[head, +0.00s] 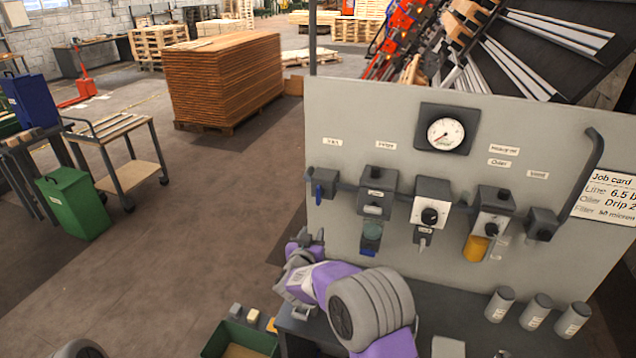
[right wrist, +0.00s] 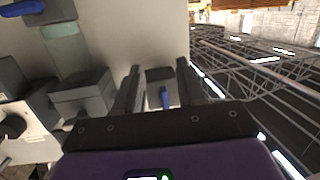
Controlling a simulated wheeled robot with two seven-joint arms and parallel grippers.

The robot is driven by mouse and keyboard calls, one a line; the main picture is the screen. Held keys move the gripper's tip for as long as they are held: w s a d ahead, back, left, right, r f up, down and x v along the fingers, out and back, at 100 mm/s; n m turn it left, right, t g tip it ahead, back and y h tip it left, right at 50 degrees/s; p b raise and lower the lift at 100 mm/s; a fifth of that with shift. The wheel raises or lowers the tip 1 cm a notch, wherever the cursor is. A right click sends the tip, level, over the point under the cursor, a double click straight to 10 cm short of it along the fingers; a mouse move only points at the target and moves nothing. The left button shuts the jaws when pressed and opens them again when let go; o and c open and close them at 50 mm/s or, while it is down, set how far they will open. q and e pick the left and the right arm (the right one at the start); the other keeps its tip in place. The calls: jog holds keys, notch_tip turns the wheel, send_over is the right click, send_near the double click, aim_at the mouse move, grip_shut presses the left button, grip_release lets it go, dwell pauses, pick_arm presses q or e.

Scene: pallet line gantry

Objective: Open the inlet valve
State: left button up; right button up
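The inlet valve (head: 321,182) is the dark block at the left end of the row on the grey panel. Its blue lever (head: 319,194) hangs down. In the right wrist view the blue lever (right wrist: 165,98) and its block show between my fingers, beyond them. My right gripper (head: 305,238) is below the valve in the head view, apart from the lever. Its fingers (right wrist: 159,85) are spread with nothing held. My left gripper is outside the views.
A gauge (head: 446,132) sits above several units on the panel (head: 550,110). A filter bowl (head: 371,235) hangs to the right of the valve, and an amber oiler bowl (head: 475,247) further right. Grey canisters (head: 537,311) stand on the bench.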

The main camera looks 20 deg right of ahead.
aim_at(318, 192)
notch_tip(318, 192, up, 10)
jog(key=m+h, duration=0.2)
jog(key=h, duration=0.1)
jog(key=shift+t, duration=0.4)
jog(key=x, duration=0.3)
jog(key=p+x, duration=0.1)
jog(key=x, duration=0.3)
jog(key=shift+w+a+r, duration=0.1)
jog(key=shift+w+a, duration=0.05)
jog(key=shift+a, duration=0.15)
jog(key=shift+w+d, duration=0.25)
jog(key=shift+w, duration=0.15)
grip_shut()
